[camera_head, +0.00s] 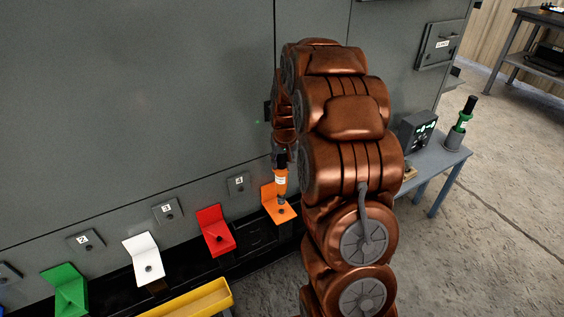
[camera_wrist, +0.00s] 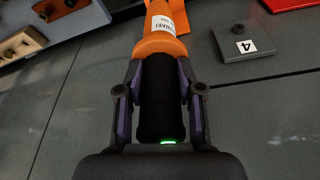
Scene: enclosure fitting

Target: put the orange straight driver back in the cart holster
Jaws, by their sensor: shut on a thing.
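The orange straight driver (camera_head: 281,181) has an orange body with a white label and a black handle. My gripper (camera_wrist: 160,72) is shut on the black handle (camera_wrist: 161,100), with one finger on each side. In the head view the driver hangs tip down in front of the grey enclosure, over the orange bracket (camera_head: 271,204). I cannot tell whether its tip touches the bracket's dark screw. A blue-grey cart (camera_head: 440,166) stands at the right, partly behind my arm. A green driver (camera_head: 464,120) stands upright in a holster (camera_head: 454,140) there. An empty holster is not visible.
Red (camera_head: 217,238), white (camera_head: 143,262) and green (camera_head: 66,292) brackets line the enclosure's lower ledge, left of the orange one. A yellow tray (camera_head: 190,300) lies in front. A dark control box (camera_head: 418,131) stands on the cart. The floor right of the cart is clear.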

